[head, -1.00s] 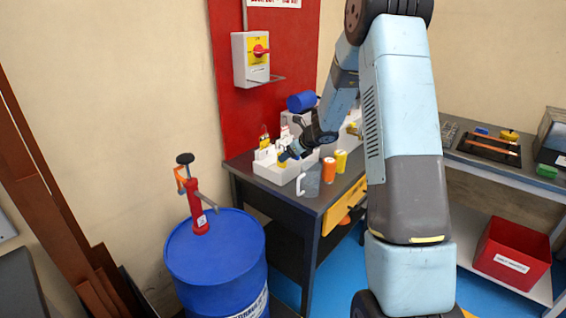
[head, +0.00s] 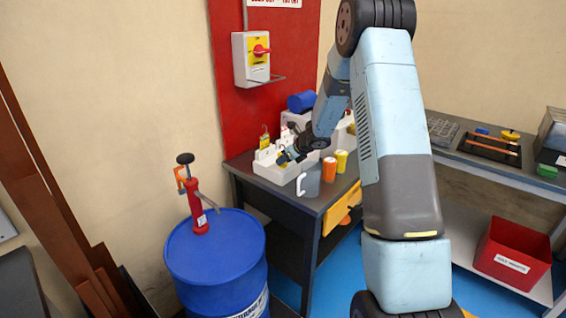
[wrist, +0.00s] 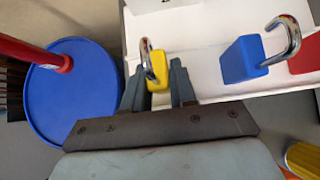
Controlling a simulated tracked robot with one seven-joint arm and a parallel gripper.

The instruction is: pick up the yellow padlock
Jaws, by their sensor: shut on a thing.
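The yellow padlock (wrist: 158,74) with its silver shackle is between the two fingers of my gripper (wrist: 158,84) in the wrist view. The fingers are shut on its body, and the shackle points up and away from my gripper. In the head view my gripper (head: 284,159) is at the white tray (head: 268,176) on the dark bench. The padlock is too small there to tell whether it touches the tray.
A blue padlock (wrist: 242,59) and a red padlock (wrist: 306,53) are right of my gripper in the tray. A grey mug (head: 311,180), an orange container (head: 329,169) and a yellow one (head: 341,161) stand beside it. A blue drum (head: 215,250) with a red pump (head: 195,205) stands in front.

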